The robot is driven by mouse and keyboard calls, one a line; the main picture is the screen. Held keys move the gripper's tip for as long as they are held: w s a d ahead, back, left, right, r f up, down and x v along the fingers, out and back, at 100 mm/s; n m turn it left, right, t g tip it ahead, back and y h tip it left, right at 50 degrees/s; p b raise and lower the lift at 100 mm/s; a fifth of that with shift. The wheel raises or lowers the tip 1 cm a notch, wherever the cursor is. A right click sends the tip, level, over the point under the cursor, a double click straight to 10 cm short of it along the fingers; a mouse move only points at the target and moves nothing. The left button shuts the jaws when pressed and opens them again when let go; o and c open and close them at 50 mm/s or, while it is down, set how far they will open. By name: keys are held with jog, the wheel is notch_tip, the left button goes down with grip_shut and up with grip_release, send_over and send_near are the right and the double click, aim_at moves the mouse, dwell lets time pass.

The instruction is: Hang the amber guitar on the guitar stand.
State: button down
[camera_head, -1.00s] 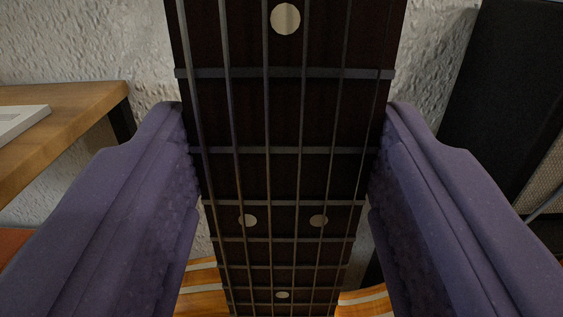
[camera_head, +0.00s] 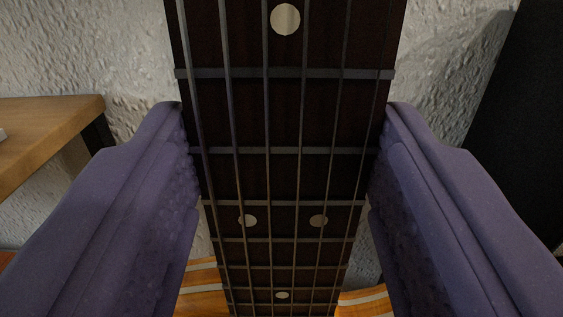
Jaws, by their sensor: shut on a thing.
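The amber guitar (camera_head: 285,176) stands in the middle of the head camera view with its dark fretboard, strings and pale dot markers facing me. Part of its amber body with pale stripes shows at the bottom; its headstock is out of view above. My gripper (camera_head: 284,135) has one purple finger on each side of the neck and is shut on it. The guitar stand cannot be made out in this view.
A wooden tabletop (camera_head: 45,135) with a pale item at its edge is at the left. A large dark black panel (camera_head: 525,130) is at the right. A rough white wall (camera_head: 95,45) is behind the guitar.

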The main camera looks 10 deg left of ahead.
aim_at(285, 216)
jog(key=shift+b+x, duration=1)
jog(key=shift+x, duration=1.1)
jog(key=shift+f, duration=0.7)
jog(key=shift+c, duration=1.7)
grip_release()
jog(key=shift+s, duration=0.15)
jog(key=shift+o, duration=0.2)
jog(key=shift+s+f, duration=0.1)
jog(key=shift+f, duration=0.35)
jog(key=shift+p+v, duration=0.55)
jog(key=shift+v, duration=1.9)
jog(key=shift+r, duration=0.15)
